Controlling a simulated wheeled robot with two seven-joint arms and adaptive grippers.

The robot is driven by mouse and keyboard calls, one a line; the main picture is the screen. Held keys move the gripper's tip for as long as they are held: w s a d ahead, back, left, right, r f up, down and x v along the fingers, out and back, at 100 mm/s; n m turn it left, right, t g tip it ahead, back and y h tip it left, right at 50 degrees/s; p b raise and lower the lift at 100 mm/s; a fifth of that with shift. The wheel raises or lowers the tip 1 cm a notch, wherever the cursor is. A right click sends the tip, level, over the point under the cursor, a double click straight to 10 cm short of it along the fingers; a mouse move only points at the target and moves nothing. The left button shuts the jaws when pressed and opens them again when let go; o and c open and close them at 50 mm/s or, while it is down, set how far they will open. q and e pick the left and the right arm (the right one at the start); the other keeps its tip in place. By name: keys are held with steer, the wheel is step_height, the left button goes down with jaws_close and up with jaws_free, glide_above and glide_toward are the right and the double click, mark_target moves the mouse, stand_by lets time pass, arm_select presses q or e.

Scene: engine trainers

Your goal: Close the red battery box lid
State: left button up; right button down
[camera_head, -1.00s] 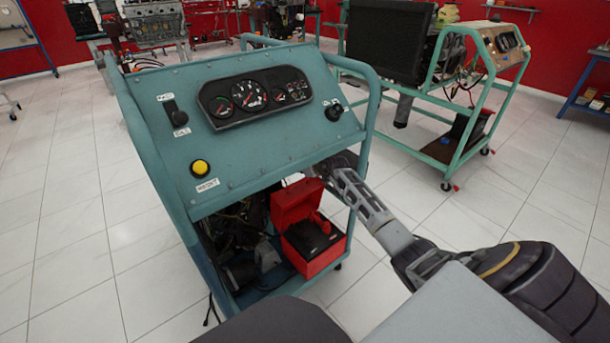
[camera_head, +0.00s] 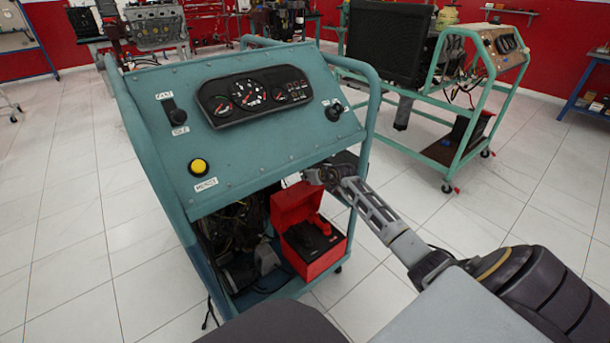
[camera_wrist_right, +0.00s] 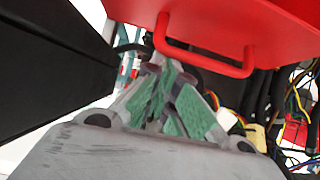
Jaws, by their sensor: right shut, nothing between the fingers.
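The red battery box (camera_head: 322,268) sits low in the teal engine stand, with dark parts inside it. Its red lid (camera_head: 293,203) stands open, raised at the back of the box. My right gripper (camera_head: 316,176) is beside and slightly above the lid, under the panel's right edge. In the right wrist view the shut, empty fingers (camera_wrist_right: 163,72) with green pads are close to the lid's red handle (camera_wrist_right: 205,62), below the red lid surface (camera_wrist_right: 215,25). I cannot tell whether they touch it. My left gripper is not in view.
The teal panel (camera_head: 240,130) with gauges overhangs the box. The stand's tubular frame (camera_head: 368,120) rises near my right arm. Wires and engine parts (camera_head: 238,230) fill the space left of the box.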

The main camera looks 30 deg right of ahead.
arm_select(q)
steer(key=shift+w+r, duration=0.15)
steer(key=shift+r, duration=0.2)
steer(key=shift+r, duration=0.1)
arm_select(e)
steer(key=shift+s, duration=0.35)
